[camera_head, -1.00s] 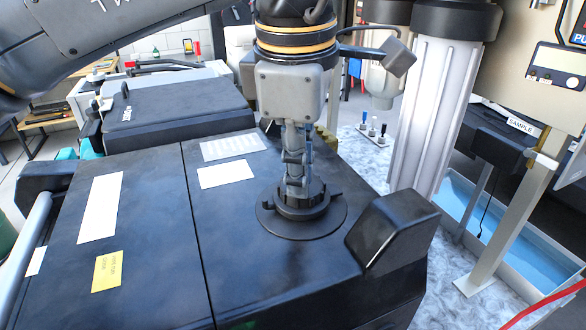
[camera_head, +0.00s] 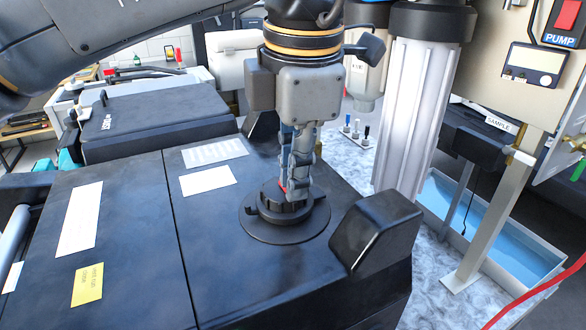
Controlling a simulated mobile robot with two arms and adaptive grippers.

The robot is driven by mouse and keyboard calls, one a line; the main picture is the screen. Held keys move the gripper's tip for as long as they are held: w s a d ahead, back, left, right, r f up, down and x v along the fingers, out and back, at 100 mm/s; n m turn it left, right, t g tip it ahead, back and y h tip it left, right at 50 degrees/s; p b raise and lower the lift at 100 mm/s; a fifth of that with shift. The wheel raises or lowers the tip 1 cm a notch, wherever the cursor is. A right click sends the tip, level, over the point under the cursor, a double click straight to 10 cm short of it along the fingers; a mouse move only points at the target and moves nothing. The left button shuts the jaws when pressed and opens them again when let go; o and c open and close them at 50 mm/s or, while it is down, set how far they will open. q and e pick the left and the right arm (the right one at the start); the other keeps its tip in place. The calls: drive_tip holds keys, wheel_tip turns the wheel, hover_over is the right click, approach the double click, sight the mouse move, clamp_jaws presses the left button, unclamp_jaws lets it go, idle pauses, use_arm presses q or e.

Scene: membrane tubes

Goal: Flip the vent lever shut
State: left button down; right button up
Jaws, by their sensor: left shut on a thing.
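My left gripper (camera_head: 291,192) points down at a round black cap (camera_head: 262,213) on top of a dark box (camera_head: 240,290). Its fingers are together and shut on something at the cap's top. The fingers hide most of what they hold. A small red piece (camera_head: 283,188) shows beside the fingertips; I cannot tell whether it belongs to a lever. No vent lever can be told clearly in this view. Several small valve handles in white, black and blue (camera_head: 356,129) stand behind, apart from the gripper. My right gripper is out of view.
A black raised block (camera_head: 375,235) stands on the box just right of the cap. A tall white ribbed tube (camera_head: 415,110) rises behind it. A blue water tray (camera_head: 490,225) and a metal post (camera_head: 490,215) are at right. The box's left top is mostly clear, with paper labels.

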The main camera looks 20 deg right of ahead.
use_arm(q)
drive_tip(key=c, duration=1.4)
unclamp_jaws()
drive_tip(key=shift+r, duration=0.1)
drive_tip(key=r, duration=0.4)
drive_tip(key=s+r, duration=0.1)
drive_tip(key=r, duration=0.6)
drive_tip(key=shift+s+r, duration=0.35)
drive_tip(key=shift+s, duration=0.05)
